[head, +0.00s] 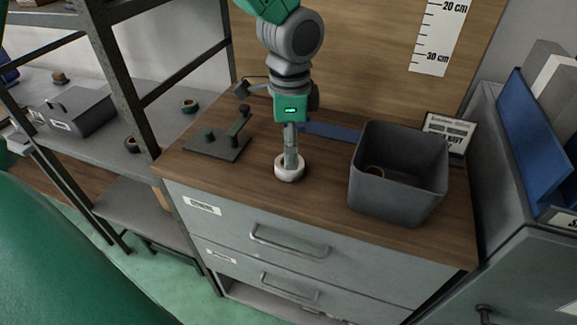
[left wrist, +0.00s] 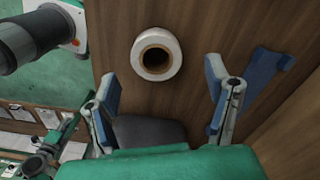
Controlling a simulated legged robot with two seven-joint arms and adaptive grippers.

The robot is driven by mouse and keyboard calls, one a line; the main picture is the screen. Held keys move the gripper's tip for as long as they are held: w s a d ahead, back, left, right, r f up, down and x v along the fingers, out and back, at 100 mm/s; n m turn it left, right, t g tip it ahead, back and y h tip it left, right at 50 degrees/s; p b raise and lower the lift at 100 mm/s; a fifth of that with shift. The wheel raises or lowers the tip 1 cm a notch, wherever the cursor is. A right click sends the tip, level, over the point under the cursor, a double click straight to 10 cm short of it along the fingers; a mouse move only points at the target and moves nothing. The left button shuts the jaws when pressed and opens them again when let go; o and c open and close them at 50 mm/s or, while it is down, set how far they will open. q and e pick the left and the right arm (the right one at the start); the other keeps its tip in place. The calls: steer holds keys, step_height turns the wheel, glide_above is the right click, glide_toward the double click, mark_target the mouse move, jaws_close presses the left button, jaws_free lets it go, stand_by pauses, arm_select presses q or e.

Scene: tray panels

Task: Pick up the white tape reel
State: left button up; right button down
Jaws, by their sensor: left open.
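The white tape reel (head: 289,174) lies flat on the wooden top of a drawer cabinet, with a dark hole through its brown core. It also shows in the left wrist view (left wrist: 158,55), at the upper middle. My left gripper (head: 291,160) points down at the reel, and its fingers overlap the reel's far part in the head view. In the left wrist view its fingers (left wrist: 165,92) are wide apart with nothing between them, and the reel lies ahead of the gap. No contact with the reel is visible. My right gripper is not in view.
A dark grey bin (head: 398,200) with a ring-shaped item inside stands to the right of the reel. A small metal fixture (head: 222,142) stands to the left. A blue strip (head: 332,132) lies behind. The cabinet top in front of the reel is clear.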

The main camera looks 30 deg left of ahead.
arm_select(q)
steer(key=f, duration=0.3)
steer(key=f+b, duration=0.1)
steer(key=shift+s+d+f, duration=0.2)
steer(key=shift+d, duration=0.1)
steer(key=shift+f, duration=0.25)
steer(key=shift+a, duration=0.4)
steer(key=shift+c, duration=0.9)
steer(key=c, duration=1.1)
steer(key=shift+d, duration=0.25)
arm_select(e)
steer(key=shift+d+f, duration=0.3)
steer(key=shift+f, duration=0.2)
